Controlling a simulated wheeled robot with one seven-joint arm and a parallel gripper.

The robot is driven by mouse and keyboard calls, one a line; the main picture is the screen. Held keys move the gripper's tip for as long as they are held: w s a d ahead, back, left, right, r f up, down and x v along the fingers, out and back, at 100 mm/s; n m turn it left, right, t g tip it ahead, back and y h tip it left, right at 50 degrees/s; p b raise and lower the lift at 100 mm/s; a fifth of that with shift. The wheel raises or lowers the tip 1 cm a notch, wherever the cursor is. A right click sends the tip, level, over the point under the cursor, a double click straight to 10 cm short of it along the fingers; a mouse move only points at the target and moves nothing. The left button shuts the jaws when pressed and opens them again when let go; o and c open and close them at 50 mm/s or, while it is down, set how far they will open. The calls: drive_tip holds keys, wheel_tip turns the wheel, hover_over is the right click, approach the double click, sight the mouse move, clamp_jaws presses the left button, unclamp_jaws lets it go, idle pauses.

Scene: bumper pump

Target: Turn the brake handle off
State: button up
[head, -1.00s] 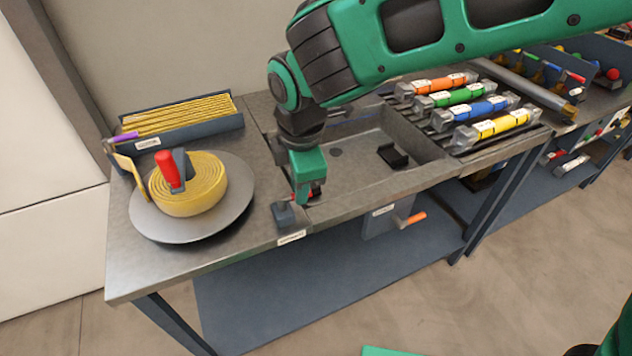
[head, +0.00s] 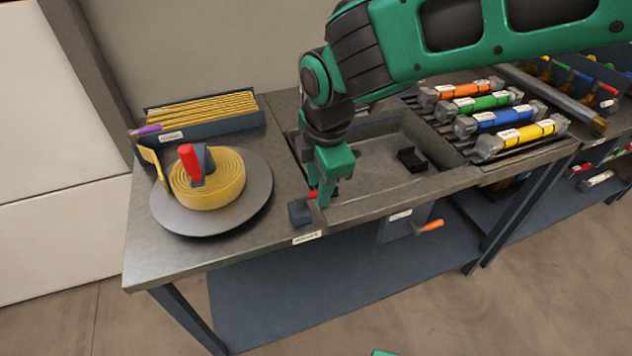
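A small dark block (head: 300,214) with a short red handle (head: 312,195) sits at the front edge of the bench, left of the sunken tray. It looks like the brake, but the label below it is too small to read. My gripper (head: 327,194) points down right at the red handle's right end. Its green fingers overlap the handle's end in the picture, so I cannot tell whether they touch or hold it. The gap between the fingers does not show clearly. A round plate (head: 235,213) to the left carries a coiled yellow hose (head: 222,193) and a larger upright red grip (head: 189,163).
A bin of folded yellow material (head: 200,133) stands behind the plate. The sunken tray (head: 375,185) holds a small black cradle (head: 411,159). Several coloured cylinders (head: 505,118) lie on a rack at right. An orange-handled crank (head: 430,227) is below the bench front.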

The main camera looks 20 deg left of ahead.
drive_tip(key=shift+s+a, duration=0.1)
wheel_tip(320, 180, up, 10)
drive_tip(key=s+d, duration=0.1)
drive_tip(key=shift+s+d+r, duration=0.2)
drive_tip(key=shift+s+r, duration=0.05)
idle(0.3)
drive_tip(key=w+d+m+h, duration=0.1)
drive_tip(key=w+d+m, duration=0.2)
drive_tip(key=d, duration=0.4)
drive_tip(key=w+d+m, duration=0.3)
drive_tip(key=d, duration=0.5)
drive_tip(key=s+d+f+m+h, duration=0.15)
drive_tip(key=d+m, duration=0.95)
drive_tip(key=d, duration=1.1)
drive_tip(key=s+d+f+m+g, duration=0.1)
drive_tip(key=s+d+f+m, duration=0.2)
drive_tip(key=s+d+m, duration=0.4)
drive_tip(key=s+d+f+m+y, duration=0.1)
drive_tip(key=s+d+f+m, duration=0.2)
drive_tip(key=s+d+m, duration=0.4)
drive_tip(key=s+d, duration=0.1)
drive_tip(key=s, duration=0.2)
drive_tip(key=shift+s+d+f+m+g, duration=0.2)
drive_tip(key=shift+s+m+g, duration=0.1)
drive_tip(key=shift+m+g, duration=0.1)
drive_tip(key=shift+a, duration=0.1)
